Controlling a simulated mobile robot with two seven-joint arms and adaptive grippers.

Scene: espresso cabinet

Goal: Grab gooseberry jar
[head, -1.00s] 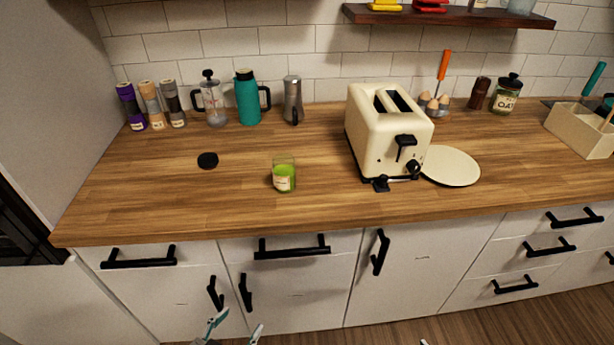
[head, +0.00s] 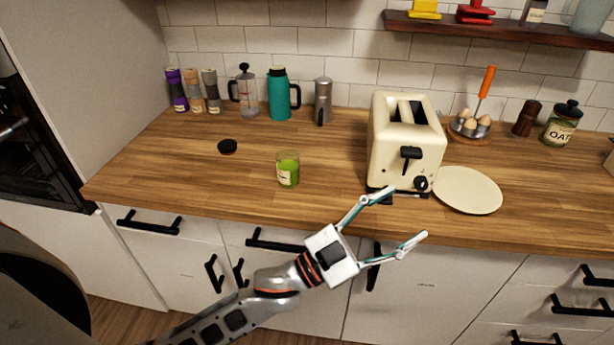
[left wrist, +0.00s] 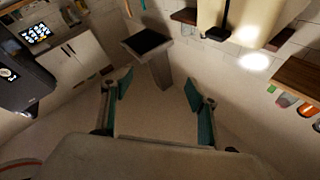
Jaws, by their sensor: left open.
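A small glass jar with green content and a pale label, the gooseberry jar (head: 288,172), stands upright and without a lid on the wooden counter. The jar does not show there. My right gripper is not in view.
A cream toaster (head: 405,140) stands right of the jar, with a white plate (head: 468,190) beside it. Grinders (head: 193,92), a French press (head: 245,95), a teal flask (head: 280,95) and a metal pot (head: 323,100) line the back wall. The counter around the jar is clear.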

